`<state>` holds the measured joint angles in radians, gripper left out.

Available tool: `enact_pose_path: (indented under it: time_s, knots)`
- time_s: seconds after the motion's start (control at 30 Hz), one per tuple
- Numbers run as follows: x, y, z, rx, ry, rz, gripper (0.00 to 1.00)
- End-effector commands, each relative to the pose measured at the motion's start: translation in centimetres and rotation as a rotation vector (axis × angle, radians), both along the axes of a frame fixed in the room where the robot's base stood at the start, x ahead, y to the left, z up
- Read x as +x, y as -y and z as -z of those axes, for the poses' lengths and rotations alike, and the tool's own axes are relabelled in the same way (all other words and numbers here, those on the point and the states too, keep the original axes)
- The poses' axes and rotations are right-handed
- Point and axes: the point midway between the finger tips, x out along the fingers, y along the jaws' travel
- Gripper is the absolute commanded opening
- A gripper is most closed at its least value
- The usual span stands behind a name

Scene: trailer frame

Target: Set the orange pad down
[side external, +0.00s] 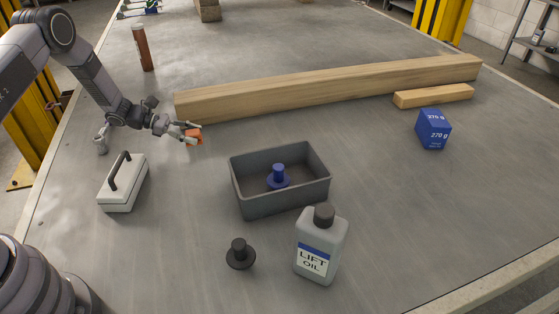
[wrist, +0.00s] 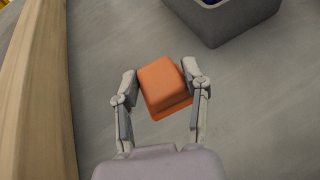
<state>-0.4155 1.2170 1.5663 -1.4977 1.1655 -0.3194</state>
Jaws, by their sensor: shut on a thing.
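The orange pad (side external: 193,133) is a small block with rounded edges. My gripper (side external: 192,135) is shut on it, at the near left end of the long wooden beam. In the wrist view the orange pad (wrist: 163,84) sits between the two fingers of my gripper (wrist: 165,88), with a finger against each side. A thin orange rim shows along its lower right edge. I cannot tell whether the pad touches the table or hangs just above it.
A long wooden beam (side external: 330,85) lies behind the pad. A grey bin (side external: 250,204) holding a blue knobbed piece (side external: 278,178) stands to the right. A white block with a black handle (side external: 122,185) is at front left. Bare table lies between them.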

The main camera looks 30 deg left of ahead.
Motion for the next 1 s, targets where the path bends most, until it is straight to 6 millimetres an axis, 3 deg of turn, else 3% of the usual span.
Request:
enact_pose_path:
  time_s: [0.03,0.2,0.43,0.6,1.0]
  knots:
    - [0.7,0.1,1.4,-0.001,-0.004,0.002,0.07]
    - [2.8,-0.1,3.8,-0.001,-0.003,0.0,0.07]
    - [4.0,-0.2,5.2,-0.001,-0.002,0.0,0.07]
    - [3.9,-0.2,7.6,-0.002,-0.004,-0.001,0.07]
    - [3.9,-0.2,8.2,-0.001,-0.003,0.0,0.06]
